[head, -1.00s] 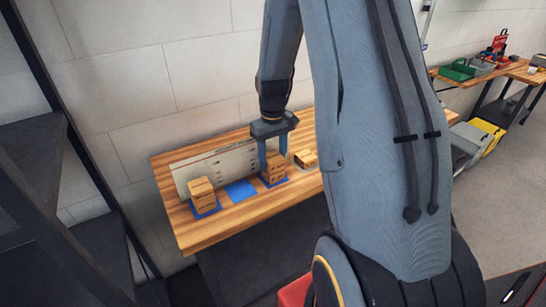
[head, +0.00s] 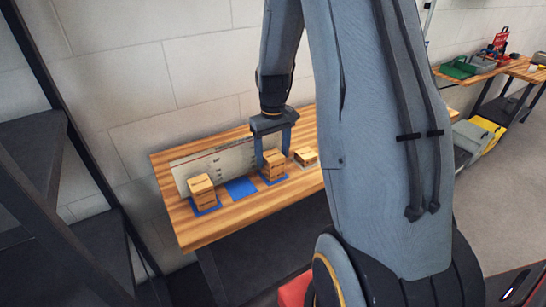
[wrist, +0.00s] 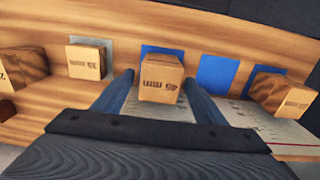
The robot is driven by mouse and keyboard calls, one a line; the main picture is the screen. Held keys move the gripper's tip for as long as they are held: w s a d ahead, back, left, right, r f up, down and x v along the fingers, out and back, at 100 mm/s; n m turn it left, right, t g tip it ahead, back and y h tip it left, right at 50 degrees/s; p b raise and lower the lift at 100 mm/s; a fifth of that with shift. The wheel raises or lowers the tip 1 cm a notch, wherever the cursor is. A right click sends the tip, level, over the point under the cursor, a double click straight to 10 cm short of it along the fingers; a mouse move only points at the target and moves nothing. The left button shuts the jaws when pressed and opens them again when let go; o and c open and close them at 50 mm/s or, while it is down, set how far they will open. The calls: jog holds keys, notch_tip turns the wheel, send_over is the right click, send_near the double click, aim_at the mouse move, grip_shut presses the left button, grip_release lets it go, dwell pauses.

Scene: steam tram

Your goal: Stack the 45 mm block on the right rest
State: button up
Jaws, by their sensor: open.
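A wooden block marked 45 mm (wrist: 160,80) stands upright between my fingers in the wrist view, over a blue pad (wrist: 147,50). In the head view this block (head: 274,164) is on the right-hand blue pad; whether another block is under it I cannot tell. My gripper (head: 273,156) is open around it, with a finger on each side and visible gaps; the gripper also shows in the wrist view (wrist: 158,82). A bare blue pad (head: 240,188) lies to the left. A tall wooden block or stack (head: 202,189) stands on the left blue pad.
Another wooden block (head: 306,157) sits on a grey pad (wrist: 107,48) right of the gripper. A darker wooden block (wrist: 20,68) shows at the wrist view's left edge.

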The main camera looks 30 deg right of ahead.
aim_at(273, 155)
notch_tip(273, 155, up, 11)
jog(key=b, duration=0.3)
jog(key=s+a+f, duration=0.2)
jog(key=s+a, duration=0.5)
jog(key=s+a+f+t, duration=0.1)
jog(key=s+a+f, duration=0.2)
jog(key=s+a, duration=0.5)
jog(key=shift+f+t, duration=0.3)
jog(key=shift+s, duration=0.1)
